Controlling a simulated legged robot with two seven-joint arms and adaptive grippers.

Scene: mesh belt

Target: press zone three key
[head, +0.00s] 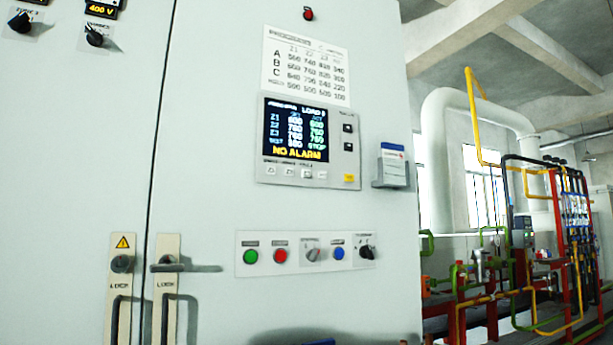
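A grey control panel (352,157) with a lit screen (296,130) is set in the pale cabinet door. The screen shows rows Z1, Z2 and Z3 and the yellow words NO ALARM. Below the screen is a row of small pale keys: a first key (271,171), a second key (289,172), a third key (306,174) and another key (322,175). Their markings are too small to read, so I cannot confirm which is zone three. A yellow key (349,178) and two dark buttons are on the panel's right side. Neither gripper is in view.
A lower strip (306,251) holds a green button (250,256), a red button (280,255), a blue button (338,253) and rotary switches. A card holder (392,168) juts out right of the panel. Door handles (165,285) are at left. Pipes stand beyond the cabinet.

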